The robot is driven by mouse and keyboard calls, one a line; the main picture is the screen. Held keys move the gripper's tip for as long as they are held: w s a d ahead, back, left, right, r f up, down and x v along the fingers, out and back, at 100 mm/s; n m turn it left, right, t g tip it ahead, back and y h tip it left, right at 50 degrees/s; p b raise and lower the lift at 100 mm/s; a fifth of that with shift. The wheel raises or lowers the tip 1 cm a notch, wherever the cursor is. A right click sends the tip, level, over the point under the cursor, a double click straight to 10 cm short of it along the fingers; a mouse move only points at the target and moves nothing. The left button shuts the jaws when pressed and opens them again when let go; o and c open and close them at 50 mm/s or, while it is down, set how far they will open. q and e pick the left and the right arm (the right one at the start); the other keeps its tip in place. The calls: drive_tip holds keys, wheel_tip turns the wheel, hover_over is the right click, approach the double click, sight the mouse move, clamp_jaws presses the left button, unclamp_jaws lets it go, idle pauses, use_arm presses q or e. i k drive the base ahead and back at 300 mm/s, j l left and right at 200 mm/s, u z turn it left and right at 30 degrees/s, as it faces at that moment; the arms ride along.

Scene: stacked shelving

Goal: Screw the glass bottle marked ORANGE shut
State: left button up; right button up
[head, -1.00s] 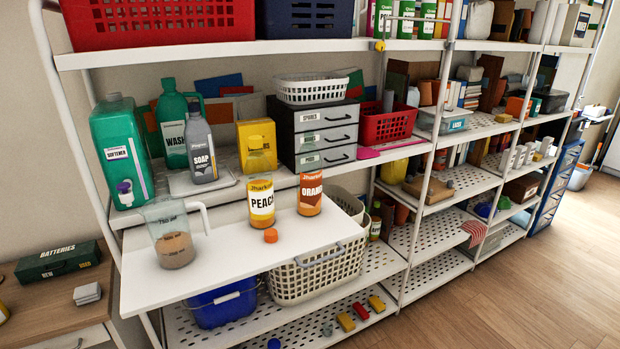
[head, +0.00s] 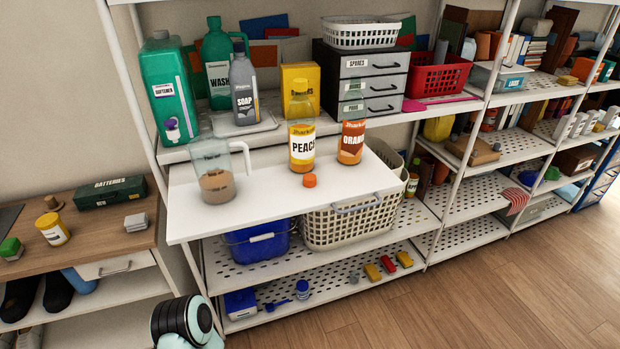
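The glass bottle marked ORANGE (head: 351,142) stands upright on the white pull-out board (head: 262,204), at the right. Its lower part is orange and its neck looks like bare clear glass. A similar bottle marked PEACH (head: 302,148) stands upright to its left, also with a clear neck. A small orange cap (head: 310,180) lies on the board in front of the two bottles, touching neither as far as I can see. Neither of my grippers is in the picture; only a rounded part of my arm shows at the bottom left.
A clear measuring jug (head: 217,172) stands on the board's left part. Behind are a grey SOAP bottle (head: 245,100), a yellow box (head: 299,78) and grey drawers (head: 368,88). A beige basket (head: 346,224) is below the board. Free board lies between jug and cap.

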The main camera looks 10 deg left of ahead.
sight(353, 111)
drive_tip(key=u, duration=0.4)
drive_tip(key=i+l+u, duration=0.1)
drive_tip(key=l+u, duration=0.4)
drive_tip(key=u, duration=0.25)
drive_tip(key=l+u, duration=0.5)
drive_tip(key=l, duration=0.7)
drive_tip(key=k+l+u, duration=0.15)
drive_tip(key=l, duration=0.65)
drive_tip(key=i, duration=0.05)
